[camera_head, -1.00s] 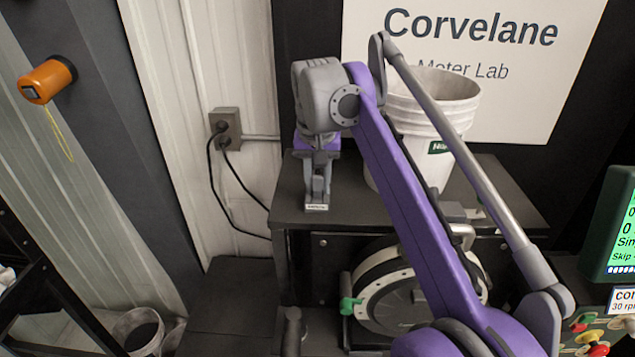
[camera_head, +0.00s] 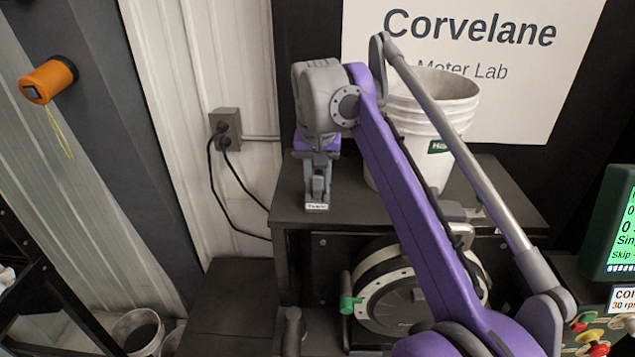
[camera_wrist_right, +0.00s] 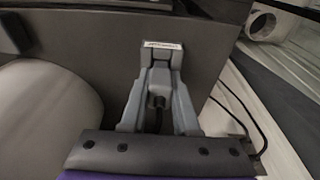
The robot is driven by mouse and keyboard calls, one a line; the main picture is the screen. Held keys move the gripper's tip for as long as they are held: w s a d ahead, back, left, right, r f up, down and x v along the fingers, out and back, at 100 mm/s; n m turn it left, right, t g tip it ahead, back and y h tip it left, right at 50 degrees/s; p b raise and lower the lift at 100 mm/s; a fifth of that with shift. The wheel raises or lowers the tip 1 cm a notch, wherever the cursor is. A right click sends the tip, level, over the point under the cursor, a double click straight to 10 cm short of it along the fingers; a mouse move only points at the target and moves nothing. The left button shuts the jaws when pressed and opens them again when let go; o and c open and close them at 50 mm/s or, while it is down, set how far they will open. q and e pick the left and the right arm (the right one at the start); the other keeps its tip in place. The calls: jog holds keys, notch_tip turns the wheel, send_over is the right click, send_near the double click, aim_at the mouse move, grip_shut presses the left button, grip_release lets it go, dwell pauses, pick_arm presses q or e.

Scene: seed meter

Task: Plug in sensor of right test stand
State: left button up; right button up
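My right gripper (camera_head: 317,192) points down at the front left edge of the dark stand top (camera_head: 345,205). Below the stand top is a round seed meter (camera_head: 375,290) with a green knob (camera_head: 349,305), partly behind my right arm. My left gripper is not in view.
A white bucket (camera_head: 420,150) stands on the stand top behind my arm. A grey wall outlet (camera_head: 226,128) with black cables is left of the stand. A green-screened console (camera_head: 618,235) with buttons is at the right. An orange reel (camera_head: 48,81) hangs at the left.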

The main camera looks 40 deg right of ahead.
jog(key=shift+a+r+g+y, duration=0.2)
jog(key=shift+g+y, duration=0.1)
jog(key=shift+g, duration=0.1)
jog(key=shift+t, duration=0.4)
jog(key=r+p, duration=0.1)
jog(key=r, duration=0.2)
jog(key=s+r, duration=0.1)
jog(key=r, duration=0.2)
jog(key=r+p, duration=0.1)
jog(key=r, duration=0.3)
jog(key=shift+s+a+p, duration=0.15)
jog(key=shift+a+p, duration=0.15)
jog(key=shift+a, duration=0.1)
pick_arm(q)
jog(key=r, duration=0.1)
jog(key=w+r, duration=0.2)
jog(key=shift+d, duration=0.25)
pick_arm(e)
jog(key=shift+s+a+r, duration=0.1)
jog(key=shift+s, duration=0.05)
